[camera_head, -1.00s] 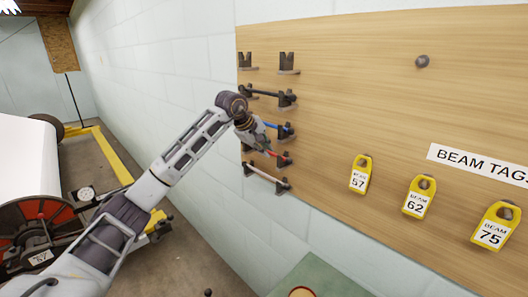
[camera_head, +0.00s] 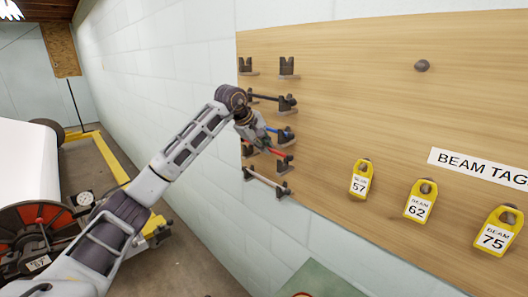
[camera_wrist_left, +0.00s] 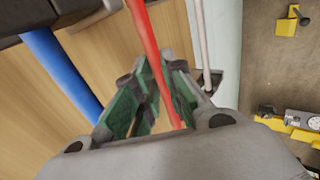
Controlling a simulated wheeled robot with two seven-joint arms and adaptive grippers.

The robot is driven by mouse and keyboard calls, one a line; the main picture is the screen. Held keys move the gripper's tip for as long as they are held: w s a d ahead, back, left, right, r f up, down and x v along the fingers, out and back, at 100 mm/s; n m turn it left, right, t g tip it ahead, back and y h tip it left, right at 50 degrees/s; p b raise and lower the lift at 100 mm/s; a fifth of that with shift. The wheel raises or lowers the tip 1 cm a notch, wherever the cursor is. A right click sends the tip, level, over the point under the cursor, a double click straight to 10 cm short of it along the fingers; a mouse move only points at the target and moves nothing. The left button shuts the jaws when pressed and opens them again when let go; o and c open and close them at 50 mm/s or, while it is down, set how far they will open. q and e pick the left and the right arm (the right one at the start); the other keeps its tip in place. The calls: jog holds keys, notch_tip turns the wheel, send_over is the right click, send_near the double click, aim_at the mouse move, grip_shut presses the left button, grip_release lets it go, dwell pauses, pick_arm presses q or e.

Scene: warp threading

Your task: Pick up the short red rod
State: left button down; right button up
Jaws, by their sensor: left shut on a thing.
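The short red rod (camera_head: 278,153) is in front of the wooden board, by its right holder (camera_head: 285,163). It appears slightly above that holder; whether it is fully clear of both holders is hard to tell. My left gripper (camera_head: 263,143) is shut on the red rod and covers its left part in the head view. In the left wrist view, the red rod (camera_wrist_left: 150,50) runs between the green-padded fingers of my left gripper (camera_wrist_left: 157,98). My right gripper is not in view.
The top holders (camera_head: 287,66) are empty. Yellow beam tags (camera_head: 419,202) hang to the right. A pale wall is at left.

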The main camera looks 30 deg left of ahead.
pick_arm(q)
jog(key=s+a+b, duration=0.2)
jog(key=a, duration=1.5)
jog(key=shift+s+a+r, duration=0.25)
jog(key=shift+a+r, duration=0.1)
jog(key=shift+a, duration=0.05)
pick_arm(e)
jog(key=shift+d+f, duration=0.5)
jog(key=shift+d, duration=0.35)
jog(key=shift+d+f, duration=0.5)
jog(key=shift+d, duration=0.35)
